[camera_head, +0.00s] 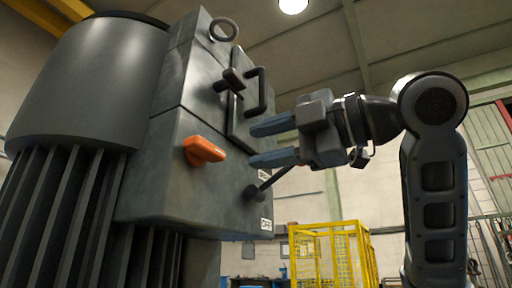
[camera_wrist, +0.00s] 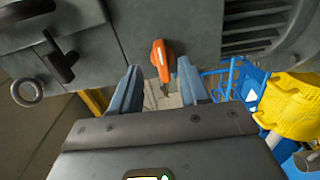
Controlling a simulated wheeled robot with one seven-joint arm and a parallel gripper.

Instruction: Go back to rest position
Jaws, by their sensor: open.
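My gripper (camera_head: 274,142) is open and empty in the head view, its two blue-grey fingers pointing left toward the grey machine housing (camera_head: 165,168). It also shows in the wrist view (camera_wrist: 157,92), fingers spread. An orange handle (camera_head: 204,150) sits on the housing, left of the fingertips. In the wrist view the orange handle (camera_wrist: 162,58) appears between and beyond the fingertips. No contact with it is visible. A dark lever (camera_head: 265,185) with a round base is low on the housing, below my fingers, near a label reading OFF.
A dark door handle (camera_head: 262,90) and a latch (camera_head: 229,79) stand out just above my fingers. A ring (camera_head: 223,29) is near the housing's top. A yellow cage (camera_head: 330,255) stands behind at lower right. A yellow object (camera_wrist: 292,108) and blue frame (camera_wrist: 232,78) show in the wrist view.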

